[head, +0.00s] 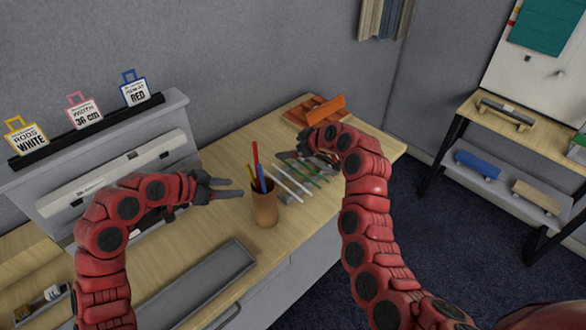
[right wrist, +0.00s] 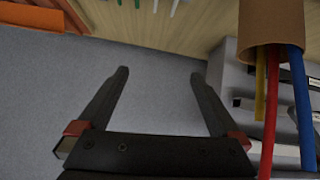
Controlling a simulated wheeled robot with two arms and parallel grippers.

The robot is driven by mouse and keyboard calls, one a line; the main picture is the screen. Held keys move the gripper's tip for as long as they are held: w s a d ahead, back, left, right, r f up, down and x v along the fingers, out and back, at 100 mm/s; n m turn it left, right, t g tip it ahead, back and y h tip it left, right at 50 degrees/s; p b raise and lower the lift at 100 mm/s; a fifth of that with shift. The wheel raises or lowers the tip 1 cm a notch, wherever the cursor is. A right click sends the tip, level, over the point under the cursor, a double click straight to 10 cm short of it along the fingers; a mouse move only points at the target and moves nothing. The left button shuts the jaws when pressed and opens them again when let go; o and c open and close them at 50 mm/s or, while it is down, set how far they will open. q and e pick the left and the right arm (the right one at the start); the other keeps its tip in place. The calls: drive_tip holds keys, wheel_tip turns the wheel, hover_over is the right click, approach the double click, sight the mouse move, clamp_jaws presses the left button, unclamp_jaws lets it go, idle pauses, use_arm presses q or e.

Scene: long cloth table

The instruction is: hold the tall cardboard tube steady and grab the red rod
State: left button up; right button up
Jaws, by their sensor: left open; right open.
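The tall cardboard tube (head: 265,208) stands upright on the table in the head view. The red rod (head: 255,153) sticks up out of it, beside a blue rod (head: 262,180) and a yellow rod (head: 250,178). My left gripper (head: 237,188) is open and empty, its fingers pointing at the tube from the left; contact with it is not visible. My right gripper (head: 305,156) is beyond and right of the tube, partly hidden by its own arm. In the right wrist view its jaws (right wrist: 160,75) are open and empty; the tube (right wrist: 277,22) and red rod (right wrist: 269,115) lie at the right, outside them.
White rods (head: 291,184) and green rods (head: 306,173) lie on the table right of the tube. An orange tray (head: 315,110) is at the far end. A long grey tray (head: 200,285) lies in front. Rod signs (head: 84,112) stand on the back ledge.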

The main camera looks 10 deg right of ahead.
sight(265, 200)
drive_tip(key=s+a+r+n+g, duration=0.2)
drive_tip(key=s+n+g, duration=0.4)
drive_tip(key=s, duration=0.5)
drive_tip(key=x, duration=1.7)
drive_tip(key=shift+s+d+f, duration=0.25)
drive_tip(key=shift+s+d, duration=0.05)
drive_tip(key=shift+s, duration=0.05)
